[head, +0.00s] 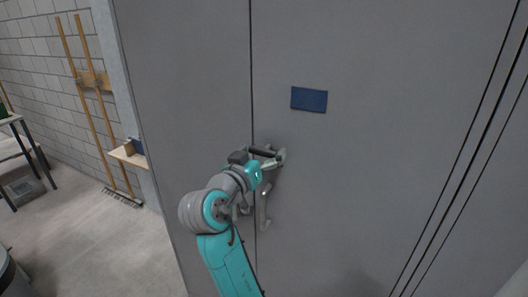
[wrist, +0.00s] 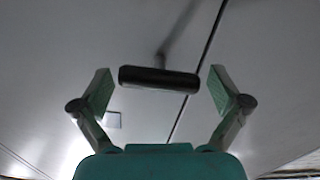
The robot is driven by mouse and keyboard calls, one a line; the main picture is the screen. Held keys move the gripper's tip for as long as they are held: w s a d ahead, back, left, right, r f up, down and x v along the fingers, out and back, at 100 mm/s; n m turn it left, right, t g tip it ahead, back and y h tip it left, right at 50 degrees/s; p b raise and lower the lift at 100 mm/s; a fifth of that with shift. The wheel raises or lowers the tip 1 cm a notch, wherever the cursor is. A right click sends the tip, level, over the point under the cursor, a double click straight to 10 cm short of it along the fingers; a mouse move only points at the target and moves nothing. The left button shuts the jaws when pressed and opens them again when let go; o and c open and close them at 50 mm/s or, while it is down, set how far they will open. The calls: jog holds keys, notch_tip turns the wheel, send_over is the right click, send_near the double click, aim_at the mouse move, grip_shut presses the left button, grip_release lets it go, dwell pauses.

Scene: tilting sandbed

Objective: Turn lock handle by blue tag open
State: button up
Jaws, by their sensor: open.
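A blue tag (head: 309,99) is fixed on the large grey door (head: 350,180), above and right of my gripper (head: 271,160). In the wrist view my gripper (wrist: 161,88) is open, with one finger on each side of the dark rounded end of a handle (wrist: 158,78). There are visible gaps between the fingers and the handle. A stem runs from it towards the grey surface. In the head view the gripper is close to the door, partly hiding the dark handle.
A vertical seam (head: 251,70) runs beside the handle, and more seams show at the right. A small shelf (head: 130,156) is near the panel's left edge.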

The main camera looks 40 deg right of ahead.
jog(key=shift+w+d, duration=0.15)
jog(key=shift+d, duration=0.25)
jog(key=c, duration=1.1)
